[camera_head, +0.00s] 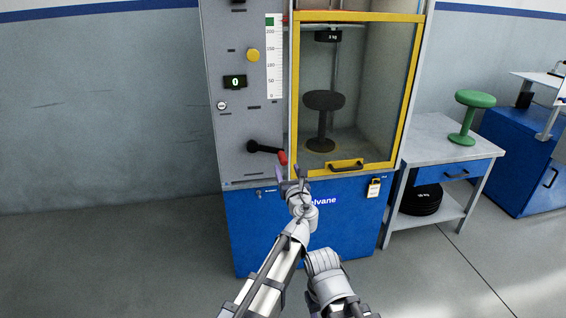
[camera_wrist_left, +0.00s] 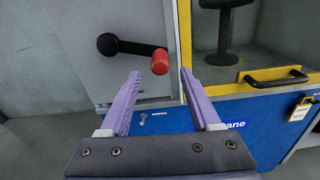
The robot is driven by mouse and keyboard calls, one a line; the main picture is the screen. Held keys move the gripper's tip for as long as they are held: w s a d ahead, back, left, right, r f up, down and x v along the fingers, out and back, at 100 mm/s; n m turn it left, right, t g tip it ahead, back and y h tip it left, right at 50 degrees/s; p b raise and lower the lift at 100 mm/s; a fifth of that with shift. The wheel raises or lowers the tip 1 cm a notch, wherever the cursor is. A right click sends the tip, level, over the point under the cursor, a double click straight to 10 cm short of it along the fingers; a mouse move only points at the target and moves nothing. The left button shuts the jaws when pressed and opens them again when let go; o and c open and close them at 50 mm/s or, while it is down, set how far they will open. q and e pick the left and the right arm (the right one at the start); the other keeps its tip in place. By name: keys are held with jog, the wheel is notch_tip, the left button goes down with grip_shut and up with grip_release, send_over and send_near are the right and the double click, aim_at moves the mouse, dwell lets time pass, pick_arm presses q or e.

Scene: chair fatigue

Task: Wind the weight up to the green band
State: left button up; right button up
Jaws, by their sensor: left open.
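The black crank (camera_head: 255,147) on the grey panel ends in a red knob (camera_head: 282,157). The crank arm (camera_wrist_left: 130,47) points right, with its red knob (camera_wrist_left: 160,62) at the end. My left gripper (camera_head: 291,172) is open and empty just below the knob. In the left wrist view the knob shows just beyond and between the two purple fingertips (camera_wrist_left: 160,76); I see no grip on it. The black weight (camera_head: 328,36) marked in kg hangs high behind the glass. The green band (camera_head: 270,21) is at the top of the white scale (camera_head: 274,65). My right gripper is out of view.
A yellow-framed door (camera_head: 410,75) with a black handle (camera_head: 345,165) closes the test chamber, where a dark stool (camera_head: 323,101) stands. A yellow button (camera_head: 253,55) and a display (camera_head: 235,82) reading 0 are on the panel. A bench (camera_head: 433,135) with a green stool (camera_head: 474,99) stands right.

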aim_at(284, 163)
pick_arm(q)
jog(key=x, duration=0.7)
jog(key=shift+w+a, duration=0.15)
jog(key=shift+w, duration=0.05)
grip_shut()
dwell(1.1)
